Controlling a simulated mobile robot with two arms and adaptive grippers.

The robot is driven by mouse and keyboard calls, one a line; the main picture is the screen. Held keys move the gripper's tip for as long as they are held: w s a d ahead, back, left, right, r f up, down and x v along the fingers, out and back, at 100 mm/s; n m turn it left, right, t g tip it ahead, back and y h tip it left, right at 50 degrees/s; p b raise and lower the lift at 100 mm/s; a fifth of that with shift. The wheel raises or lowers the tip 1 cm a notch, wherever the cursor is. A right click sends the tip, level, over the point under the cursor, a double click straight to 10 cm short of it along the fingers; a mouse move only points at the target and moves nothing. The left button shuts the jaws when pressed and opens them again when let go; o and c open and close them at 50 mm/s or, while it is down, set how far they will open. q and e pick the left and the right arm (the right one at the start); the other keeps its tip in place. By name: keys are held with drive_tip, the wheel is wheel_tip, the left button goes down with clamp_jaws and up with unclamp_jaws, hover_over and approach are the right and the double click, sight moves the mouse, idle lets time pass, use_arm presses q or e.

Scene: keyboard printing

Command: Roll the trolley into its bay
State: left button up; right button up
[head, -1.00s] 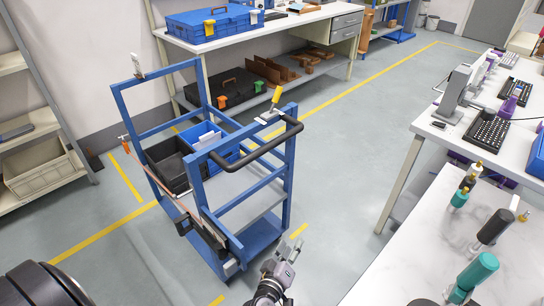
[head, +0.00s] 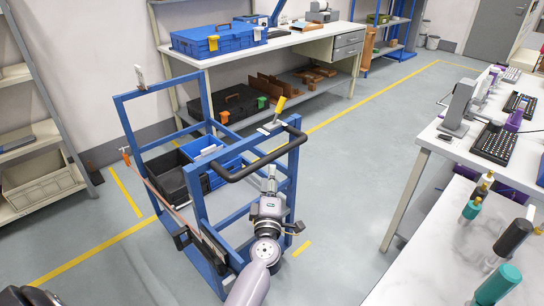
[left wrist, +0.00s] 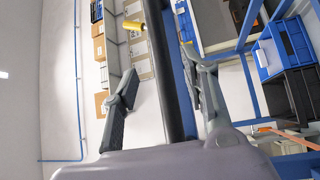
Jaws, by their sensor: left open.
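The trolley (head: 124,125) is a blue tubular frame standing upright on the floor, left of centre in the head view. Its black push handle (head: 258,165) faces me. Black and blue bins (head: 168,178) sit in it. My left gripper (head: 271,175) is at the trolley's near end, just below the handle in the head view. In the left wrist view the open fingers (left wrist: 168,95) lie on either side of the black handle bar (left wrist: 165,60); contact cannot be told. Yellow floor lines (head: 95,248) run beside and behind the trolley; which of them bound the bay is unclear. My right gripper is out of view.
A workbench (head: 300,38) with a blue toolbox (head: 215,40) stands behind the trolley. Shelving (head: 30,90) is at the left. White tables (head: 440,235) with keyboards and tools stand at the right. Grey floor (head: 350,170) is clear between trolley and tables.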

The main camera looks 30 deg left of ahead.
sight(272, 157)
use_arm(q)
drive_tip(key=x, duration=0.9)
drive_tip(key=shift+b, duration=0.3)
drive_tip(key=shift+c, duration=0.2)
clamp_jaws()
